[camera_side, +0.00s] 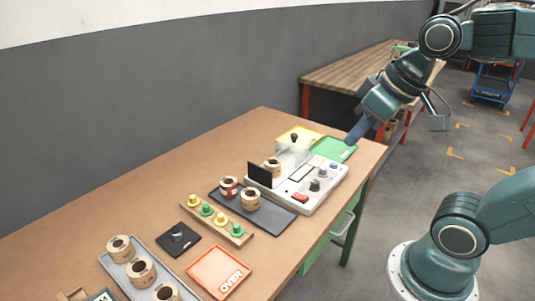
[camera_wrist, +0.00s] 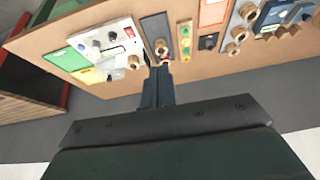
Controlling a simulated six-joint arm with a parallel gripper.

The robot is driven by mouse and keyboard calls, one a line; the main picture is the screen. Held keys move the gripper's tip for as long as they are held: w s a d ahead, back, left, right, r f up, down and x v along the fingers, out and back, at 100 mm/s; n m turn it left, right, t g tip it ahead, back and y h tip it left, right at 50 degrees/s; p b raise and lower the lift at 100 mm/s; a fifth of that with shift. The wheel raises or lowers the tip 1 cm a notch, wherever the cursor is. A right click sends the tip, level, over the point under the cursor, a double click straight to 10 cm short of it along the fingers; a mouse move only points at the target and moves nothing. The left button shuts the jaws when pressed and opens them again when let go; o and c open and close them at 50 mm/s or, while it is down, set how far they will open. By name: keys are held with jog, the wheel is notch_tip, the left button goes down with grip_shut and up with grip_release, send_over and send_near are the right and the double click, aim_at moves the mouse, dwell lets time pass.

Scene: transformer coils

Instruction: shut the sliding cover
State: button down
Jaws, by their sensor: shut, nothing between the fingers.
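The tester (camera_side: 318,191), a light grey box with knobs and a red button, stands near the table's right edge. Its clear sliding cover (camera_side: 289,156) has a black knob (camera_side: 294,138) on top and sits toward the rear of the tester. A coil (camera_side: 272,168) stands on the tester between a black upright panel (camera_side: 259,174) and the cover; it looks uncovered. The tester (camera_wrist: 112,42) and that coil (camera_wrist: 133,62) also show in the wrist view; the cover is hard to make out there. My gripper (camera_side: 352,138) is shut and empty, above the green tray, apart from the cover.
Green (camera_side: 334,149) and yellow (camera_side: 301,135) trays lie behind the tester. A dark mat (camera_side: 277,219) with two coils (camera_side: 229,187) (camera_side: 250,199) lies in front. Further left are a peg rack (camera_side: 231,232), an orange tray (camera_side: 219,271) and a coil tray (camera_side: 125,265).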

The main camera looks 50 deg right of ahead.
jog(key=w+d+m+y, duration=0.1)
jog(key=w+d, duration=0.6)
jog(key=w, duration=0.2)
jog(key=w+d+m, duration=0.1)
jog(key=w+d, duration=0.6)
jog(key=w, duration=0.2)
jog(key=w+d+f, duration=0.1)
jog(key=d+f, duration=0.3)
jog(key=d, duration=0.3)
jog(key=w+d+f+m+y, duration=0.1)
jog(key=d+f, duration=0.4)
jog(key=d, duration=0.3)
jog(key=w+d+f+m+t+y, duration=0.1)
jog(key=d+f, duration=0.3)
jog(key=d, duration=0.4)
jog(key=shift+d+f, duration=0.2)
jog(key=shift+f, duration=0.05)
send_near(304, 141)
jog(key=w+d+f, duration=0.1)
jog(key=w+f, duration=0.2)
jog(key=shift+w+a+f, duration=0.3)
jog(key=shift+w+a, duration=0.35)
jog(key=shift+a, duration=0.2)
jog(key=shift+w+a, duration=0.45)
jog(key=shift+a, duration=0.4)
